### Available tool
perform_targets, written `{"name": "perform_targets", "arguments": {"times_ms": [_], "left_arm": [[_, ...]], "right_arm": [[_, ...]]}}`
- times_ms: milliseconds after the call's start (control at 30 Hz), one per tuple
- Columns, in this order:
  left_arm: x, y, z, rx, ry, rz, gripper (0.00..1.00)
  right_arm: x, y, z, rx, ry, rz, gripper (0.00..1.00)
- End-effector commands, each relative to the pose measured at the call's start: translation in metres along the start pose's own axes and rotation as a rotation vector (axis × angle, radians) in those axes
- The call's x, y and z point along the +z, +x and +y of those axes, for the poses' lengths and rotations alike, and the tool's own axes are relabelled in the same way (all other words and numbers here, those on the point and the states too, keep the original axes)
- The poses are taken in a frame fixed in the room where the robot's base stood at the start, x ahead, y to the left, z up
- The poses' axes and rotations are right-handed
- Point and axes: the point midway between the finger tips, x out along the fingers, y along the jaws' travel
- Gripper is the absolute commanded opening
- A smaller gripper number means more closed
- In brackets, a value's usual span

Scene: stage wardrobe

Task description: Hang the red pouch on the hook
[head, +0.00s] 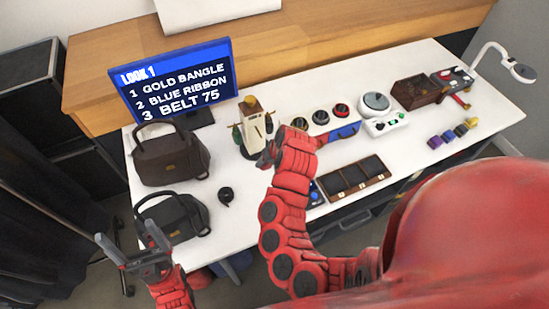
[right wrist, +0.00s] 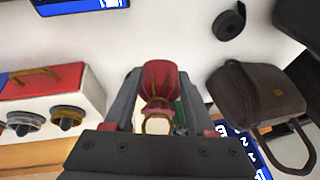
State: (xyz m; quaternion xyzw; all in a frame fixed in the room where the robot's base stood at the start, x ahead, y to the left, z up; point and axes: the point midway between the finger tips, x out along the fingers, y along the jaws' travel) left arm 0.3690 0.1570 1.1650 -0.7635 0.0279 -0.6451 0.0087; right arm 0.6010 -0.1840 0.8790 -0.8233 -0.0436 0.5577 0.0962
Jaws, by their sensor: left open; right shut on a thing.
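The red pouch (right wrist: 163,78) shows between the fingers of my right gripper (right wrist: 160,112) in the right wrist view, with a thin gold cord on it. My right gripper is shut on it. In the head view my right gripper (head: 266,157) is beside a cream stand (head: 254,130) with dark and green items on its sides; the pouch is mostly hidden there. Part of the stand (right wrist: 157,126) shows just beyond the pouch in the right wrist view. I cannot tell which part is the hook, or whether the pouch touches it. My left gripper (head: 142,252) is open and empty by the table's front left.
Two dark bags (head: 168,155) (head: 173,217) and a black roll (head: 226,195) are left of the stand. A screen (head: 175,78) stands behind. A knob box (head: 321,118), a white device (head: 383,112) and an open dark tray (head: 353,178) are to the right.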

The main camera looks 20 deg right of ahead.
Motion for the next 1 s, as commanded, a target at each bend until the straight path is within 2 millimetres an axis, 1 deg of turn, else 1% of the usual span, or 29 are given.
{"name": "perform_targets", "arguments": {"times_ms": [33,567,1000], "left_arm": [[0.001,-0.004,0.0,0.0,0.0,0.0,0.91],[0.005,-0.027,0.001,0.0,0.0,0.0,0.91],[0.009,-0.052,0.003,0.0,0.0,0.0,0.91]], "right_arm": [[-0.002,0.003,0.001,0.001,0.0,0.001,0.02],[-0.032,0.019,0.0,0.003,0.0,0.0,0.02],[-0.058,0.033,-0.001,0.002,-0.002,0.001,0.02]]}}
